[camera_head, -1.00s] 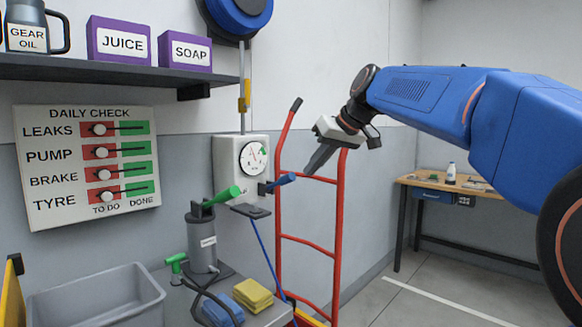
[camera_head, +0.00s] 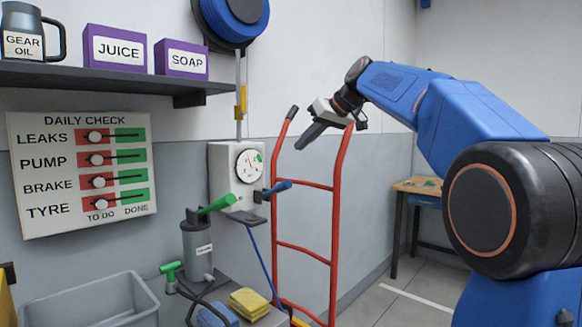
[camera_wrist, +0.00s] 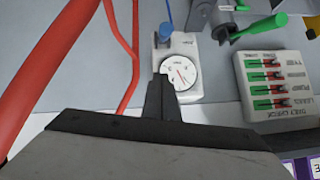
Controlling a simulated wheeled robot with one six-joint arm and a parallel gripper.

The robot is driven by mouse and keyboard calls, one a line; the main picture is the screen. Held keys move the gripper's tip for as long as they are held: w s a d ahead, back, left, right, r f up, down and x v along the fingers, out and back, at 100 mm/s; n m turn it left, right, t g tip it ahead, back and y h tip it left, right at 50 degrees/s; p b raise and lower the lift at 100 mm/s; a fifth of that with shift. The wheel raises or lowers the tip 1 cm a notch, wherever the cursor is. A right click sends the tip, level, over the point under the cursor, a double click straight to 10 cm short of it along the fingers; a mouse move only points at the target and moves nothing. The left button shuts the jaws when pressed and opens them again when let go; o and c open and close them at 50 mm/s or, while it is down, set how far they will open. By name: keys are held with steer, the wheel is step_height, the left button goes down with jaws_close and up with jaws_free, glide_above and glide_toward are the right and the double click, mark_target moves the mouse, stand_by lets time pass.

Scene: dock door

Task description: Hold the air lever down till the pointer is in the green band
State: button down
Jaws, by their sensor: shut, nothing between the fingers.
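The white gauge box (camera_head: 224,178) is on the wall, with a round dial (camera_head: 249,166) on its front. A small green band (camera_head: 259,157) is at the dial's upper right; the thin pointer appears left of it, too small to read exactly. The blue air lever (camera_head: 277,187) sticks out from the box's right side. My gripper (camera_head: 300,145) is shut and empty, above and right of the lever in the head view, apart from it. In the wrist view my fingertips (camera_wrist: 160,78) overlap the dial's edge (camera_wrist: 182,72), and the blue lever (camera_wrist: 165,31) shows beyond.
A red hand truck (camera_head: 336,215) stands just right of the box, behind my gripper. A grey cylinder with a green handle (camera_head: 216,204) stands on the bench at lower left, by a grey bin (camera_head: 95,305) and yellow sponge (camera_head: 248,301). A shelf (camera_head: 110,75) juts out above left.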

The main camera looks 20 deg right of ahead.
mark_target(275, 190)
steer(key=w+a+f, duration=0.1)
steer(key=f, duration=0.2)
steer(key=w+a+f, duration=0.1)
steer(key=w+f, duration=0.1)
steer(key=w+a+f, duration=0.2)
steer(key=f, duration=0.1)
steer(key=shift+f, duration=0.3)
steer(key=shift+s+f, duration=0.35)
steer(key=shift+f, duration=0.3)
steer(key=shift+s+d+f, duration=0.2)
steer(key=shift+s+f, duration=0.15)
steer(key=shift+f, duration=0.4)
steer(key=shift+s+d+f, duration=0.25)
steer(key=shift+s+f, duration=0.15)
steer(key=shift+f, duration=0.4)
steer(key=shift+s+d+f, duration=0.2)
steer(key=shift+s+f, duration=0.15)
steer(key=shift+f, duration=0.4)
stand_by(1.0)
stand_by(2.2)
